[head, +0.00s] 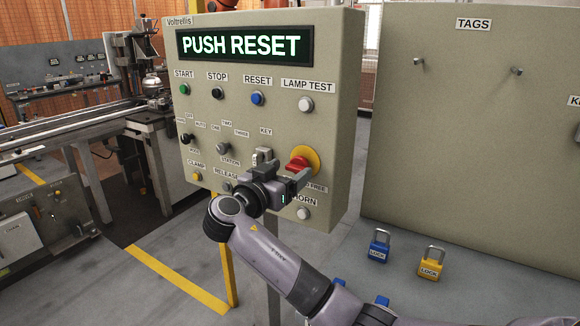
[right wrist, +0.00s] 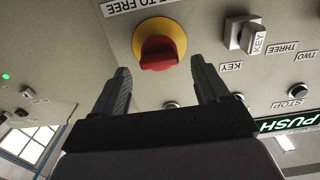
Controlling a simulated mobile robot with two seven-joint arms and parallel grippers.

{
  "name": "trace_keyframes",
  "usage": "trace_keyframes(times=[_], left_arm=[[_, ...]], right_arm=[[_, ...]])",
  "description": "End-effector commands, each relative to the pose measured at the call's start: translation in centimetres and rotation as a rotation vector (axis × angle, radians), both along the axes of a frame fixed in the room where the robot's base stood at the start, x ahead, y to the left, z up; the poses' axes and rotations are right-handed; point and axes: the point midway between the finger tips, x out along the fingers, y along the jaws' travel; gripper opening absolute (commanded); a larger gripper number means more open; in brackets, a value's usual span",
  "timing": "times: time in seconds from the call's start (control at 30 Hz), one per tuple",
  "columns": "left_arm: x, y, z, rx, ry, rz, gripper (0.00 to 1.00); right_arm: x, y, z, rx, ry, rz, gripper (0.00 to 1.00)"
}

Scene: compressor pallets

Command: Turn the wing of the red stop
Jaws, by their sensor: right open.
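The red stop (head: 298,163) with its wing sits on a round yellow plate (head: 314,157) at the lower right of the control panel's face. In the right wrist view the red stop (right wrist: 158,53) is at the top middle, with the wing standing out from the yellow plate (right wrist: 172,27). My right gripper (head: 284,170) is open in front of the panel, just below the stop. In the right wrist view its fingers (right wrist: 160,68) stand to either side of the stop, with gaps on both sides and nothing held. My left gripper is out of view.
The panel (head: 345,100) has a lit "PUSH RESET" display (head: 240,45) and several buttons and selectors. A key switch (right wrist: 248,35) is beside the stop. A pegged "TAGS" board (head: 470,150) stands right. A blue padlock (head: 379,247) and a yellow padlock (head: 431,265) are below it.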

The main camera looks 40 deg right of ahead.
Motion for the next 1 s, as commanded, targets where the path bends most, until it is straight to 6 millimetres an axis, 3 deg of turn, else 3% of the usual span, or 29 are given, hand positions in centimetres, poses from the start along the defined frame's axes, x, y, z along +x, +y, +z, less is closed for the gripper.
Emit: trace_keyframes(times=[0.13,0.4,0.6,0.83,1.0], left_arm=[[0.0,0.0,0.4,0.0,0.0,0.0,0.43],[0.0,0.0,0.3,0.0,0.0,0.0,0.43],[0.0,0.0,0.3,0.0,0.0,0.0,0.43],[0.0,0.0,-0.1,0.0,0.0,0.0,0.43],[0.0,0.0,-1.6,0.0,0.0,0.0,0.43]], right_arm=[[0.4,-1.1,0.0,0.001,0.001,0.0,0.74],[0.5,-1.2,-0.1,0.002,0.001,0.001,0.74],[0.5,-1.2,-0.1,0.001,0.002,0.001,0.18],[0.5,-1.2,-0.2,0.006,-0.006,0.001,0.18],[0.5,-1.1,-0.6,0.022,-0.042,0.002,0.18]])
